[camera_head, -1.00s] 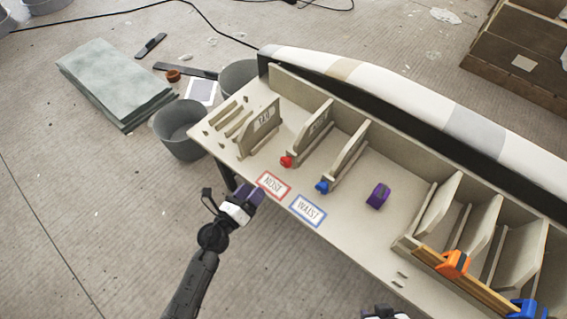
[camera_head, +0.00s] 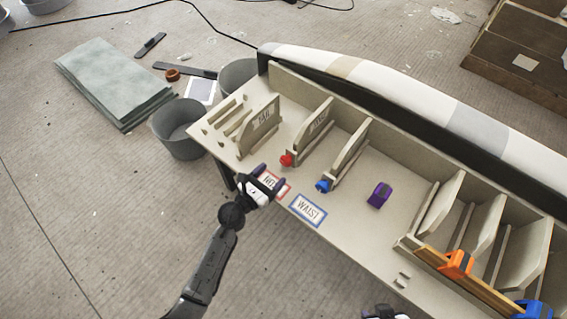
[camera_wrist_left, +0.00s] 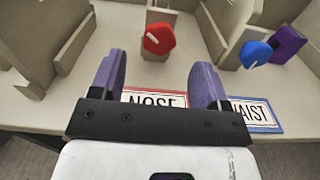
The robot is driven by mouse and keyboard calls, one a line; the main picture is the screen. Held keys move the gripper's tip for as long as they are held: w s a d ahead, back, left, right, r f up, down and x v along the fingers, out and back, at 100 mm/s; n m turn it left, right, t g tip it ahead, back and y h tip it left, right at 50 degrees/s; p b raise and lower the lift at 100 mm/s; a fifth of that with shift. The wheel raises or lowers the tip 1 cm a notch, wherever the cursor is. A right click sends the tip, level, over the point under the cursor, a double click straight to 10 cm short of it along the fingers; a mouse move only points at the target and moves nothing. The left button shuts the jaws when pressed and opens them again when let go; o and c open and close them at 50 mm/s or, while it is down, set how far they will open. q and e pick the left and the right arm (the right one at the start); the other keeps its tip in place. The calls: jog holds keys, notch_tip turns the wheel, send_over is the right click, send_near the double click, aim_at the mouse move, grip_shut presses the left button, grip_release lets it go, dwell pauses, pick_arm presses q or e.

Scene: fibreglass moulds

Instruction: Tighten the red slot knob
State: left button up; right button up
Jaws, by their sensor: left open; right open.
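The red slot knob (camera_head: 286,160) sits at the front end of the slot with the nose-side divider on the beige bench. In the left wrist view the red knob (camera_wrist_left: 158,38) shows a white pointer mark and lies ahead of the fingers, between them in the picture but apart from them. My left gripper (camera_head: 268,177) is open and empty over the red-bordered NOSE label (camera_head: 270,182); its purple fingers also show in the left wrist view (camera_wrist_left: 160,80). My right gripper (camera_head: 384,312) is only partly in view at the bottom edge, with its fingers barely showing.
A blue knob (camera_head: 323,185) and a blue-bordered WAIST label (camera_head: 307,209) are to the right. A purple block-like item (camera_head: 379,194) lies on the bench. Upright dividers (camera_head: 314,130) stand behind the knobs. An orange clamp (camera_head: 457,264) grips the right-hand rack.

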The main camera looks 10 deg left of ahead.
aim_at(283, 163)
pick_arm(q)
jog(key=b+x, duration=0.1)
jog(key=x, duration=0.4)
jog(key=shift+f, duration=0.1)
jog(key=shift+w+d+b, duration=0.35)
jog(key=shift+w, duration=0.2)
jog(key=shift+c, duration=0.2)
jog(key=c, duration=0.8)
jog(key=shift+c, duration=0.4)
